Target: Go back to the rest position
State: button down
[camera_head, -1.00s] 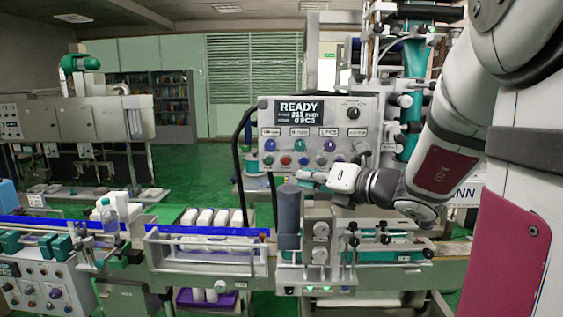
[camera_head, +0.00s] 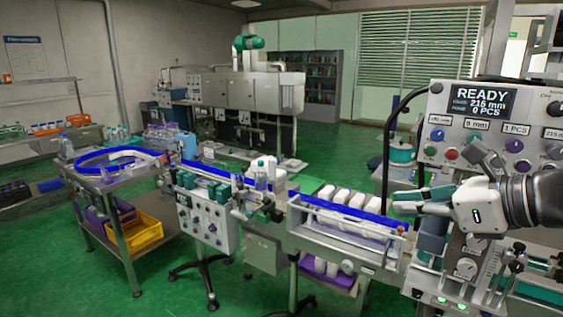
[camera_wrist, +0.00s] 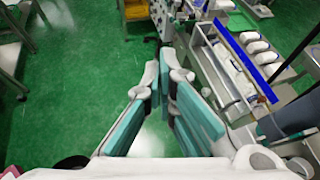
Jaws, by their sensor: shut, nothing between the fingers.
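My gripper (camera_head: 402,203) is at the right in the head view, with its fingers pointing left. It is in front of the control panel (camera_head: 492,130), which has a READY display, and above the right end of the conveyor. In the wrist view my gripper (camera_wrist: 163,75) has its teal-padded fingers with their tips together, over green floor. Nothing is between the fingers.
A conveyor section (camera_head: 335,243) with white bottles and a blue rail runs left from the panel machine. A round table (camera_head: 84,178) with a blue rim stands at the left, above a yellow crate (camera_head: 138,231). Green floor is open at the lower left.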

jog(key=s+a+f+n+g, duration=0.35)
jog(key=s+a+n, duration=0.25)
jog(key=n, duration=0.3)
jog(key=s+d+f+n+g+h, duration=0.1)
jog(key=s+d+n+h, duration=0.2)
jog(key=n, duration=1.5)
jog(key=shift+s+d+f+n+h, duration=0.2)
jog(key=shift+s+f+n+h, duration=0.15)
jog(key=shift+s+h, duration=2.75)
jog(key=shift+s+g+y, duration=0.25)
jog(key=shift+s+y, duration=0.45)
